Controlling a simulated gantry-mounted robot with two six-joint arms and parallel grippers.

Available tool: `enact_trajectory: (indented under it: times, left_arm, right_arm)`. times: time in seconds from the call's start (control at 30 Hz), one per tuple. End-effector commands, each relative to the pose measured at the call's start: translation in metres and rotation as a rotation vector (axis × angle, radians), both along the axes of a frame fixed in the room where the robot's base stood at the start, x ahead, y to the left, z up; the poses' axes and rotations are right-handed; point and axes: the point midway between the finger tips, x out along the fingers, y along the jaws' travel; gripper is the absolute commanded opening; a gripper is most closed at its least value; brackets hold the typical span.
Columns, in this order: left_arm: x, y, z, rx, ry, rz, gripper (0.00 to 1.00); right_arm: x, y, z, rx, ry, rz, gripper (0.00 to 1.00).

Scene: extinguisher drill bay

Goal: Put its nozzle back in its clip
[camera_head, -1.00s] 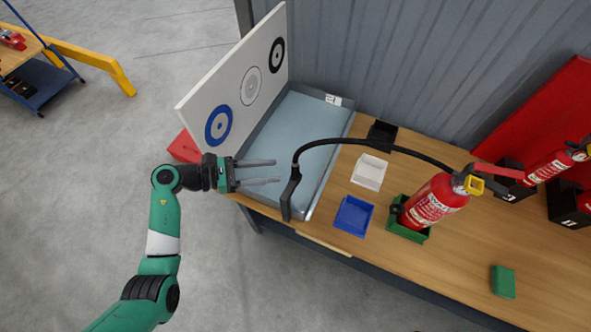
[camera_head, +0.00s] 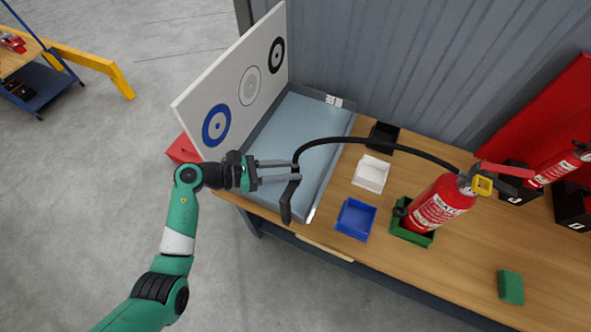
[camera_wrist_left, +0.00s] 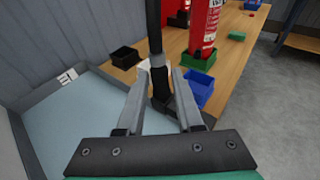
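The black nozzle (camera_head: 287,200) hangs at the end of a curved black hose (camera_head: 375,143) that runs to the head of the red extinguisher (camera_head: 440,204). The extinguisher stands upright in a green holder (camera_head: 412,236). A small black piece (camera_head: 400,206) sits at its left side; I cannot tell whether this is the clip. My left gripper (camera_head: 297,170) has its two fingers reaching to the top of the nozzle. In the left wrist view the nozzle (camera_wrist_left: 162,92) stands between the open fingers (camera_wrist_left: 160,75), with gaps beside it. My right gripper is not in view.
A grey-blue tray (camera_head: 303,118) lies under the nozzle, with a white target board (camera_head: 225,90) behind. A white bin (camera_head: 371,174), a blue bin (camera_head: 355,218) and a black bin (camera_head: 383,136) stand between tray and extinguisher. A green block (camera_head: 510,287) lies at the front right.

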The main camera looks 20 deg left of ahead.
Motion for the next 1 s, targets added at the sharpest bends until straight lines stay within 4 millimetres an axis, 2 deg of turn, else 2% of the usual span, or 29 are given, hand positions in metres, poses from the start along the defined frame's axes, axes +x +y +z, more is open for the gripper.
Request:
enact_trajectory:
  times: [0.03, 0.17, 0.53, 1.0]
  left_arm:
    - [0.0, 0.0, 0.0, 0.0, 0.0, 0.0, 0.24]
    - [0.0, 0.0, 0.0, 0.0, 0.0, 0.0, 0.01]
    - [0.0, 0.0, 0.002, 0.0, 0.0, 0.0, 0.0]
    - [0.0, 0.0, 0.03, 0.0, -0.001, 0.0, 0.0]
  right_arm:
    - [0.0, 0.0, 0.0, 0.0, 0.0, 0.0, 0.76]
    - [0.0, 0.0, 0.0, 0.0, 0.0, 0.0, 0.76]
    - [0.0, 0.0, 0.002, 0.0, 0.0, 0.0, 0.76]
    - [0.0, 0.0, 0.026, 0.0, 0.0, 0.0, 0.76]
